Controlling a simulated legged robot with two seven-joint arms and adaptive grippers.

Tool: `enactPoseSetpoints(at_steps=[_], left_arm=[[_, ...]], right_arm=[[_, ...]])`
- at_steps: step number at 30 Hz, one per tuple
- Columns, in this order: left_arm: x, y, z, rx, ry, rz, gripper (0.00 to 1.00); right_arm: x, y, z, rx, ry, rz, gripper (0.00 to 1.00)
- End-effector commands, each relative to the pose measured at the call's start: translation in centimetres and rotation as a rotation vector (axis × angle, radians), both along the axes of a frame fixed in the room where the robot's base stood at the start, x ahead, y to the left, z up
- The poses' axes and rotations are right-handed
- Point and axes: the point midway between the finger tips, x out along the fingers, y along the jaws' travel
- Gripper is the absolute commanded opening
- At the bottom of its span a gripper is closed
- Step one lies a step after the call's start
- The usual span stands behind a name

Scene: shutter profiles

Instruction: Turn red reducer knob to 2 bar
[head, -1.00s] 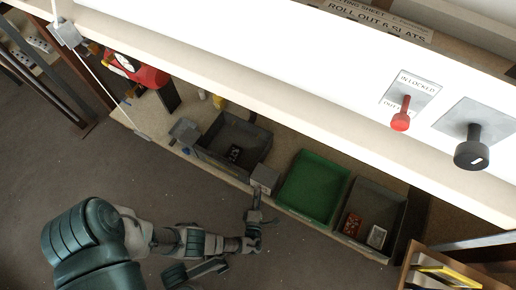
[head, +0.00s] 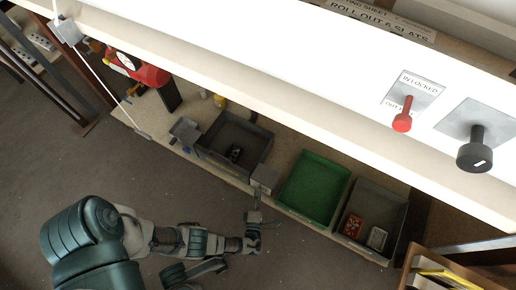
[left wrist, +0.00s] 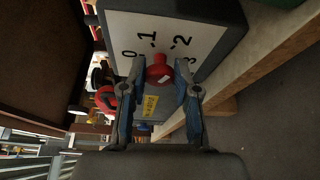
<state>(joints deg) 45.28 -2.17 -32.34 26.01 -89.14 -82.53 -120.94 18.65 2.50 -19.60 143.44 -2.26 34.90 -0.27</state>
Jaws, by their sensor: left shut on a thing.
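The red reducer knob (left wrist: 158,70) is on a white dial plate (left wrist: 118,30) marked 0, 1, 2 and 3, seen in the left wrist view. The plate is on the face of a grey box, seen at the bench's front edge in the head view (head: 265,177). My left gripper (left wrist: 160,72) has its blue-padded fingers on either side of the knob and is shut on it. In the head view my left gripper (head: 253,216) is just in front of the box. A small white mark shows on the knob; which number it points to I cannot tell.
Grey bin (head: 211,131), green bin (head: 318,160) and another grey bin (head: 396,190) stand along the bench. The floor (head: 60,170) in front is clear.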

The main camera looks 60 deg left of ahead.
Motion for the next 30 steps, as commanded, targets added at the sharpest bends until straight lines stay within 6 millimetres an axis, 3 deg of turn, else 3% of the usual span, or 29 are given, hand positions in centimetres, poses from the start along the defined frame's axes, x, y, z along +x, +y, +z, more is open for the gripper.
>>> enactPoseSetpoints(at_steps=[18, 19, 21, 30], left_arm=[[-0.13, -0.61, -0.48, -0.003, 0.015, -0.010, 0.00], [-0.13, -0.61, -0.48, -0.003, 0.015, -0.010, 0.38], [-0.14, -0.55, -0.46, -0.002, 0.015, -0.010, 0.55], [-0.11, -0.31, -0.19, 0.004, 0.009, -0.005, 0.55]], right_arm=[[0.02, 0.01, -0.03, 0.000, -0.003, 0.000, 0.37], [0.02, 0.01, -0.02, 0.000, -0.003, 0.000, 0.37], [0.00, 0.00, 0.00, 0.000, -0.003, 0.000, 0.37], [-0.05, 0.04, 0.16, -0.002, -0.007, 0.000, 0.37]])
